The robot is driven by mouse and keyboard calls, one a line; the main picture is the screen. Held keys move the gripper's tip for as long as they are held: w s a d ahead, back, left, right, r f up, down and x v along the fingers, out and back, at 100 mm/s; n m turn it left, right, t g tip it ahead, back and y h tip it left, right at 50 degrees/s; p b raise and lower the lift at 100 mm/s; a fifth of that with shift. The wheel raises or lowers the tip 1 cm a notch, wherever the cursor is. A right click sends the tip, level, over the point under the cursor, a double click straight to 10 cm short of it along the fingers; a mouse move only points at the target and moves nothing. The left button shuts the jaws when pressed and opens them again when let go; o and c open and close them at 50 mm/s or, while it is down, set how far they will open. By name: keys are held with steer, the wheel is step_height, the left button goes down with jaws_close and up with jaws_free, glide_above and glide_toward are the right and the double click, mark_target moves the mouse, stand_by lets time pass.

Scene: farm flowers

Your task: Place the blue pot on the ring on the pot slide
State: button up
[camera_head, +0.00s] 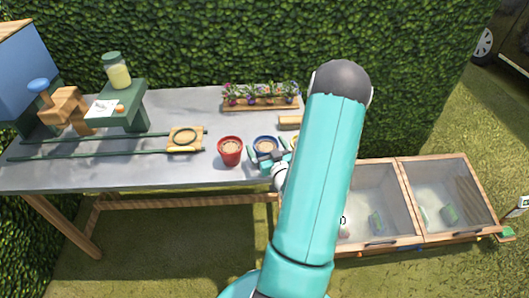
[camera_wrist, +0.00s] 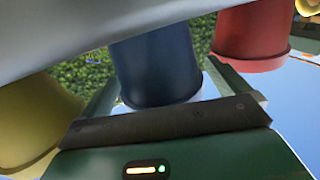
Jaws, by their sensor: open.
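The blue pot (camera_head: 265,145) stands on the grey table, filled with brown soil, just right of the red pot (camera_head: 230,151). My gripper (camera_head: 266,161) is low at its front side, partly hidden by my arm. In the wrist view my gripper (camera_wrist: 162,92) is open. The blue pot (camera_wrist: 158,65) stands between its two fingers, with narrow gaps visible. The red pot (camera_wrist: 248,40) and the yellow pot (camera_wrist: 38,120) flank it. The pot slide has a wooden carriage with a dark ring (camera_head: 185,137) on it, on green rails (camera_head: 90,154). The ring is empty.
A green stand (camera_head: 126,100) with a jar is at the back left of the table. A wooden flower tray (camera_head: 262,103) lies at the back. Glass-topped cold frames (camera_head: 445,200) stand to the right. The table between ring and red pot is clear.

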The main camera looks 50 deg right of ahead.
steer(key=shift+w+d+f, duration=0.1)
steer(key=shift+w, duration=0.1)
steer(key=shift+s, duration=0.2)
steer(key=shift+c, duration=0.9)
steer(key=c, duration=1)
steer(key=shift+c, duration=0.4)
steer(key=shift+r, duration=0.2)
